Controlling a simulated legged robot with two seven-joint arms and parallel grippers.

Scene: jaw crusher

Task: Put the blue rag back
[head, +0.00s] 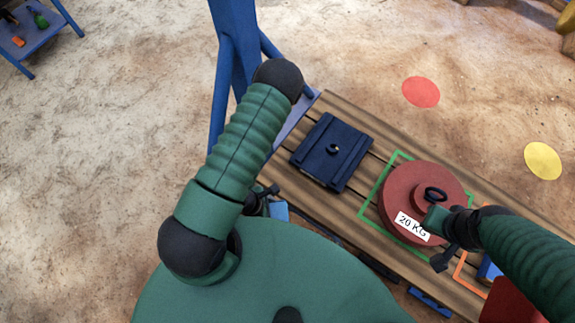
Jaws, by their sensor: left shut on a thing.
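My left gripper (264,198) is at the left edge of the wooden slatted table, partly hidden behind my own arm. It is shut on a light blue piece, the blue rag (279,210), which shows only as a small patch beside the fingers. The rest of the rag is hidden by my arm and body. My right gripper (440,240) is over the lower right side of a round red weight (400,190) marked "20 KG".
The wooden table (340,108) carries a dark blue plate (331,152) and green and orange outlines; the weight overlaps the green one. A blue post (234,50) stands behind. A small blue table (45,35) with items is far left. Red and yellow discs lie on open sandy ground.

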